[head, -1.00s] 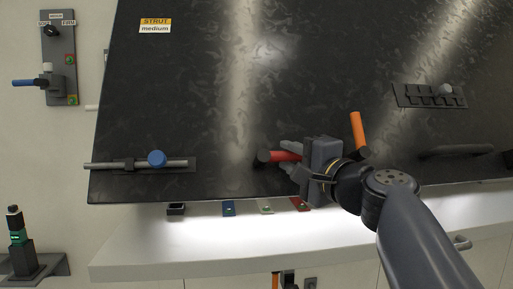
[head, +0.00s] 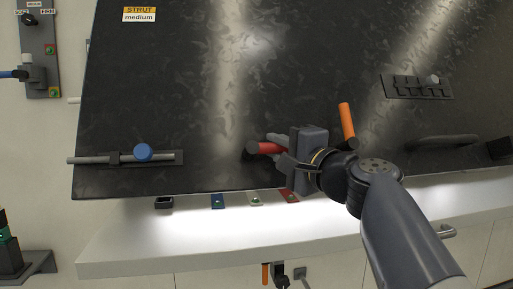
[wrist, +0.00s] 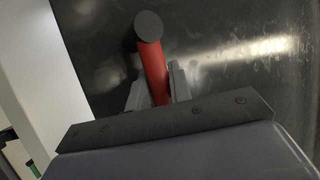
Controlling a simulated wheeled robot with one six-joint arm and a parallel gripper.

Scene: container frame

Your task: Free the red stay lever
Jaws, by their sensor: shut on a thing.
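The red stay lever (head: 266,149) is a short red bar with a dark round hub (head: 251,149) at its left end, low on the black panel (head: 190,80). My gripper (head: 280,146) comes from the right and is shut on the lever. In the wrist view the red lever (wrist: 152,68) runs between the two grey fingers (wrist: 155,85), with its dark round end (wrist: 148,25) beyond them. The gripper body hides the lever's right part.
An orange bar (head: 346,121) stands close to my wrist. A sliding bolt with a blue knob (head: 143,152) is at the panel's lower left. A notched bracket (head: 417,87) sits upper right.

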